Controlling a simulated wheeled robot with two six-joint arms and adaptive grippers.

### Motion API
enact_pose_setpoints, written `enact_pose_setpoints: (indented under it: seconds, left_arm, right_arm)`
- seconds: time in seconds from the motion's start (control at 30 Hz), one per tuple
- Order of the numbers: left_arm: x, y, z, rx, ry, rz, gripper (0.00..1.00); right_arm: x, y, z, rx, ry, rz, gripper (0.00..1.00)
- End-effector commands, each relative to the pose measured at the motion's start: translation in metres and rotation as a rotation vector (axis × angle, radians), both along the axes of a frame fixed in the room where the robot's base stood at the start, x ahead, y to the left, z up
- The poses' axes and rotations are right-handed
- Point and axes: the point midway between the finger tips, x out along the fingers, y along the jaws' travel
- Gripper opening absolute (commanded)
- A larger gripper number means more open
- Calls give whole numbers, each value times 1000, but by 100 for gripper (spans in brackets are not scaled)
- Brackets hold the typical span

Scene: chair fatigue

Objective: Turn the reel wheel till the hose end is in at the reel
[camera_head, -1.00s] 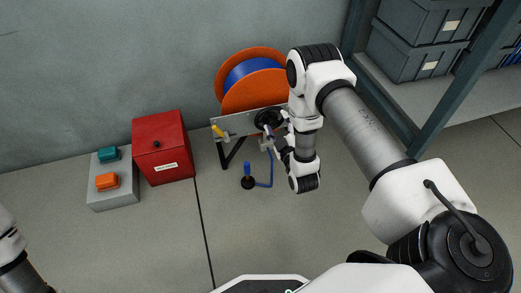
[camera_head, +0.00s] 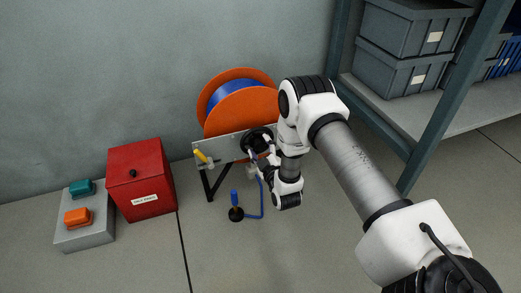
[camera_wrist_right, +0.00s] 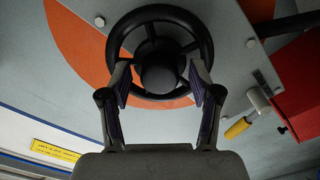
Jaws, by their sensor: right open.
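The reel is an orange drum (camera_head: 240,113) with blue hose (camera_head: 228,94) wound on it, behind a grey plate (camera_head: 226,148). A black spoked reel wheel (camera_head: 254,138) sits on the plate; it also shows in the right wrist view (camera_wrist_right: 160,16). My right gripper (camera_wrist_right: 160,82) is open, its two fingers apart in front of the wheel on either side of the hub; contact cannot be told. A blue line (camera_head: 262,203) runs below the reel to a black round piece (camera_head: 236,214) with a blue upright part. Whether this is the hose end is unclear. My left gripper is out of view.
A yellow-handled lever (camera_head: 201,156) is at the plate's left; it also shows in the wrist view (camera_wrist_right: 238,128). A red box (camera_head: 141,180) and a grey box with teal and orange buttons (camera_head: 85,235) stand left. A shelf (camera_head: 433,108) with grey bins stands right.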

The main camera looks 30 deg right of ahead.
Motion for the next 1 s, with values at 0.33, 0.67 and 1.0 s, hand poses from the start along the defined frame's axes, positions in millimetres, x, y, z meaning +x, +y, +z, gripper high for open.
enact_pose_setpoints:
  seconds: [0.33, 0.67, 1.0]
  left_arm:
    - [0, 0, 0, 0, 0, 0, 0]
    - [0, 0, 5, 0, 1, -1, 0]
    - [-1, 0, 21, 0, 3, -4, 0]
  right_arm:
    - [0, 0, 0, 0, 0, 0, 3]
    - [0, 0, 1, 48, -11, 0, 3]
    - [0, 0, 3, 258, -63, -1, 3]
